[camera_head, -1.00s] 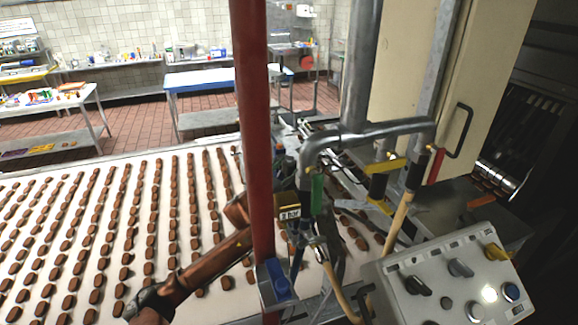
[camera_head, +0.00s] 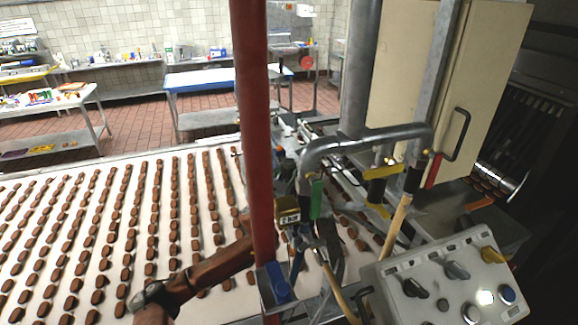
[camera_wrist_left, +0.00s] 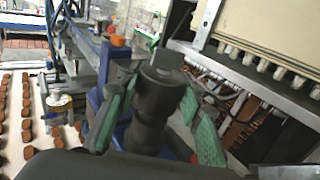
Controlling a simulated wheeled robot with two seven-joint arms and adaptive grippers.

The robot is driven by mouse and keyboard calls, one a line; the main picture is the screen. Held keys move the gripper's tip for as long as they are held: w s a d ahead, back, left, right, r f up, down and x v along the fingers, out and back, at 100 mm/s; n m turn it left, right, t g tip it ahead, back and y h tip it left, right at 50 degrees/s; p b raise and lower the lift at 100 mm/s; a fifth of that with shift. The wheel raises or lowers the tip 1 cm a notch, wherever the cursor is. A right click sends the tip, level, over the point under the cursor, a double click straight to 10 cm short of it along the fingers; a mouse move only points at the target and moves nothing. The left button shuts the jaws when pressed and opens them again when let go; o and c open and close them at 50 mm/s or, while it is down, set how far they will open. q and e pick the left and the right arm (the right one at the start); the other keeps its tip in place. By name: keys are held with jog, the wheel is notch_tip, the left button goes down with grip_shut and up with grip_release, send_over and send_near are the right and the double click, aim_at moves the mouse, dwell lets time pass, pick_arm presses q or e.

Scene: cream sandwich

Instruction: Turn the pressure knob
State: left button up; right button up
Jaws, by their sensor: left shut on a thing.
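My left arm reaches in from the lower left in the head view and passes behind a red post. My left gripper (camera_head: 306,246) is at the pipework right of the post, small and partly hidden there. In the left wrist view, its two green-padded fingers (camera_wrist_left: 155,122) stand on either side of a dark, upright knob (camera_wrist_left: 158,75) with a squarish top, and are shut on it. I take this to be the pressure knob. Its lower part is hidden by the dark gripper body. My right gripper is not in view.
The red post (camera_head: 255,130) stands close beside my left forearm. A grey bent pipe (camera_head: 365,140) arches over the gripper area. A control panel (camera_head: 400,305) with switches and a lit button is at lower right. A white conveyor (camera_head: 110,175) carries rows of brown pieces.

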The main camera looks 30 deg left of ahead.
aim_at(289, 172)
pick_arm(q)
jog(key=n+y+p, duration=0.2)
jog(key=shift+r+g+y, duration=0.25)
jog(key=shift+g+y, duration=0.05)
jog(key=shift+y, duration=0.1)
jog(key=shift+f+n+g+y+p, duration=0.15)
jog(key=shift+n+g+y+p, duration=0.5)
jog(key=shift+y, duration=0.35)
jog(key=shift+f, duration=0.1)
jog(key=o, duration=1.2)
jog(key=v, duration=0.7)
jog(key=shift+s+d+f, duration=0.1)
jog(key=shift+s, duration=0.15)
